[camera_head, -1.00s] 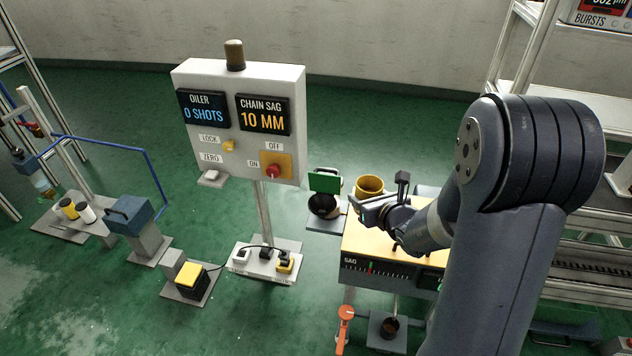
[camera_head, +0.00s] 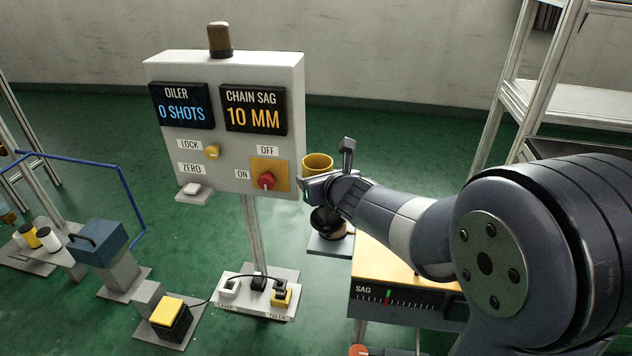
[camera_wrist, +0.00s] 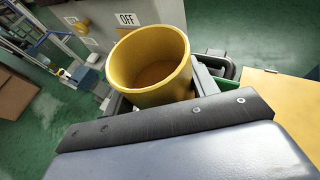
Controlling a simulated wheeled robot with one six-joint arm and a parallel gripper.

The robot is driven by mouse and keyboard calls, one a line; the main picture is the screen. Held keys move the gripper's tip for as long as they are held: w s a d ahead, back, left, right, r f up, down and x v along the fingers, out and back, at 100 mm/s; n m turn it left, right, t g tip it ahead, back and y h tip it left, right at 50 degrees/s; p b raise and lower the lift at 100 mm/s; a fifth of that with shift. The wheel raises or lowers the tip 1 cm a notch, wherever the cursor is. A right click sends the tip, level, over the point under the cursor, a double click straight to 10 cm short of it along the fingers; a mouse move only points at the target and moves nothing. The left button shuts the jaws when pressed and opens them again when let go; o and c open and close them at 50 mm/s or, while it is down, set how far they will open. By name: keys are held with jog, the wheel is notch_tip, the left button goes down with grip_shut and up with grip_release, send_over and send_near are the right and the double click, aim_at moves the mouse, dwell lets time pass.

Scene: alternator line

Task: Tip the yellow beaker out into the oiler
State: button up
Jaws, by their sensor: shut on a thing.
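The yellow beaker (camera_head: 318,160) is held upright in my gripper (camera_head: 322,185), just right of the control panel. In the wrist view the beaker (camera_wrist: 145,88) fills the upper middle, its mouth open toward the camera, with something brown inside. Below the gripper is a dark round vessel (camera_head: 328,222) on a grey stand, partly hidden by my arm. No label shows on it, so I cannot tell for certain that it is the oiler. A display on the panel reads OILER, 0 SHOTS (camera_head: 180,108).
The control panel (camera_head: 222,155) stands close left of the beaker, with a red switch knob (camera_head: 266,181). An orange-topped SAG bench (camera_head: 385,272) is under my arm. A blue-topped unit (camera_head: 101,243) and a yellow pedal (camera_head: 168,311) stand at left. Green floor lies between.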

jog(key=shift+s+a+m+g+y+p, duration=0.25)
jog(key=shift+m+g+y+p, duration=0.4)
jog(key=shift+p, duration=2.55)
jog(key=p, duration=0.2)
jog(key=m+p, duration=0.1)
jog(key=p, duration=0.2)
jog(key=m+y+p, duration=0.1)
jog(key=p, duration=0.1)
jog(key=shift+s+a+f+m+g+p, duration=0.2)
jog(key=shift+s+a+m+g+p, duration=0.05)
jog(key=shift+a+g+p, duration=0.15)
jog(key=m+y+p, duration=0.1)
jog(key=p, duration=0.1)
jog(key=shift+f+p, duration=0.2)
jog(key=shift+p, duration=0.15)
